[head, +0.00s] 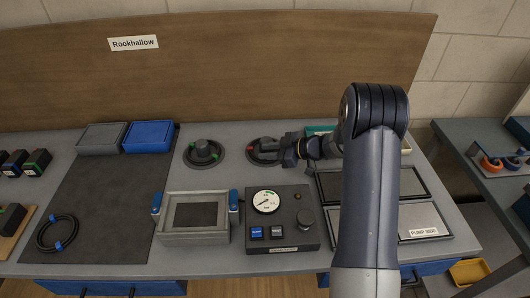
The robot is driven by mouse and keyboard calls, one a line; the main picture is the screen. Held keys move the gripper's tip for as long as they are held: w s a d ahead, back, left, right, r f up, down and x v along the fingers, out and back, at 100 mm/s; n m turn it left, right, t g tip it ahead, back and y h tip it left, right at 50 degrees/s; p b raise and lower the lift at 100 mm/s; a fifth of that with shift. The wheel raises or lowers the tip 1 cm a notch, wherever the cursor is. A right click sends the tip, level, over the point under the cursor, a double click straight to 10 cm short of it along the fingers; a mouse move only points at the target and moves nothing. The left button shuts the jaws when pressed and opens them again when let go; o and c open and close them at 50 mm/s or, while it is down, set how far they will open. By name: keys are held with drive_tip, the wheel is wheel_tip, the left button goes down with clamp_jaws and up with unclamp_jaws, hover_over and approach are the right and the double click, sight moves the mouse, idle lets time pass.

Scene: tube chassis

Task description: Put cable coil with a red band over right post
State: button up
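My gripper (275,149) is over the right post's dark round base (262,163), reaching in from the right. It hides most of the right post. A small red mark (250,148) shows at the left of that spot and looks like the red band of a dark cable coil. I cannot tell whether the coil is around the post or held above it, nor whether the fingers are shut. The left post (204,150) stands on a similar dark round base, with a small green mark on it.
A black coil with a blue band (57,233) lies on the dark mat at left. Grey and blue bins (149,137) stand behind it. A gauge box (267,218) and a grey framed box (195,218) stand in front of the posts. Flat trays (424,221) lie at right.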

drive_tip(key=b+v, duration=0.1)
drive_tip(key=v, duration=1)
drive_tip(key=shift+w+a, duration=0.1)
drive_tip(key=shift+a, duration=0.05)
drive_tip(key=x, duration=0.8)
drive_tip(key=f+p+x, duration=0.1)
drive_tip(key=x, duration=0.3)
drive_tip(key=shift+f, duration=0.1)
drive_tip(key=shift+r, duration=0.3)
